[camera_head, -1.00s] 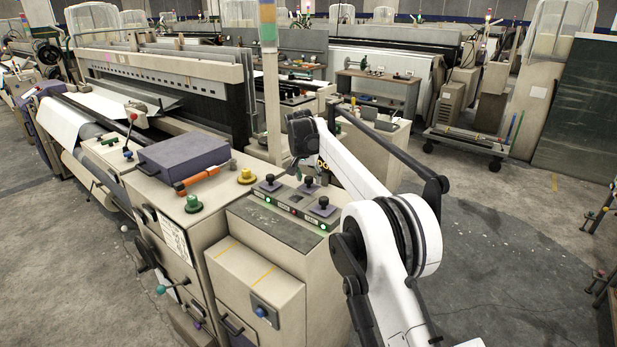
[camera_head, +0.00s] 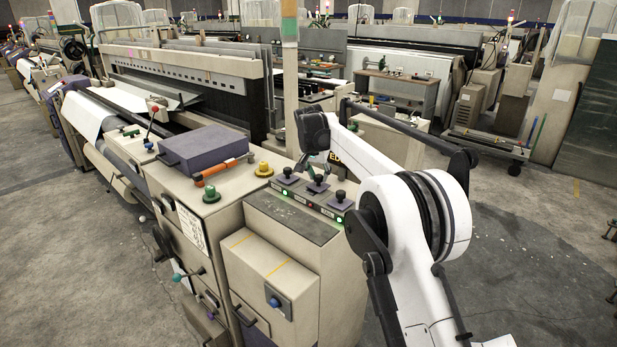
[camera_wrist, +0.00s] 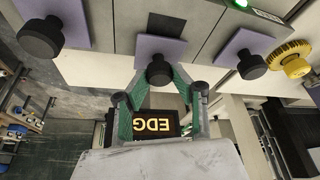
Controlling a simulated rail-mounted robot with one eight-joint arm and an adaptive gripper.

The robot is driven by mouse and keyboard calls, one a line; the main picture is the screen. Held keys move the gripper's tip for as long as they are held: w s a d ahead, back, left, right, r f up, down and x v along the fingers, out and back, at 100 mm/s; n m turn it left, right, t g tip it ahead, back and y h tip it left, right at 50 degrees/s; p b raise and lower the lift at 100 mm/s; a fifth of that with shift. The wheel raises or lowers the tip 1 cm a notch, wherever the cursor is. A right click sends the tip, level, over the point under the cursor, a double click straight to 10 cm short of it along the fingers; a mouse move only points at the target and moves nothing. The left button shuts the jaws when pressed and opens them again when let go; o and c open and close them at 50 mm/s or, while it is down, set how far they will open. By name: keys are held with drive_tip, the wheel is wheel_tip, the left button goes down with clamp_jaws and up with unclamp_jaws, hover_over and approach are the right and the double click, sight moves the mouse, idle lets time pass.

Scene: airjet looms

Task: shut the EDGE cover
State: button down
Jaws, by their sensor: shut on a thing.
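A row of purple cover plates with black knobs lies on the control panel of the loom's side cabinet. My gripper (camera_wrist: 160,76) comes in at the middle plate (camera_wrist: 148,47), which also shows in the head view (camera_head: 317,187). Its green-padded fingers are shut on that plate's black knob (camera_wrist: 159,72). A black sign with yellow letters "EDG" (camera_wrist: 153,124) appears upside down between the fingers, its end hidden; part of it shows behind my arm in the head view (camera_head: 337,160). I cannot tell how far the middle plate is from flat.
Black knobs of the neighbouring plates (camera_wrist: 40,38) (camera_wrist: 251,65) stand close on both sides. A yellow knob (camera_head: 264,169), green knob (camera_head: 211,194), purple box (camera_head: 203,148) and orange-handled tool (camera_head: 222,172) sit on the cabinet left of the panel. Open floor lies to the right.

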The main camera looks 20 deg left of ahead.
sight(314, 187)
drive_tip(key=s, duration=0.1)
drive_tip(key=s+a, duration=0.1)
drive_tip(key=s, duration=0.1)
drive_tip(key=shift+a+b, duration=0.15)
drive_tip(key=shift+b, duration=0.25)
drive_tip(key=c, duration=1.4)
unclamp_jaws()
drive_tip(key=shift+c, duration=0.2)
drive_tip(key=shift+w, duration=0.1)
drive_tip(key=shift+r, duration=0.1)
drive_tip(key=v, duration=1.2)
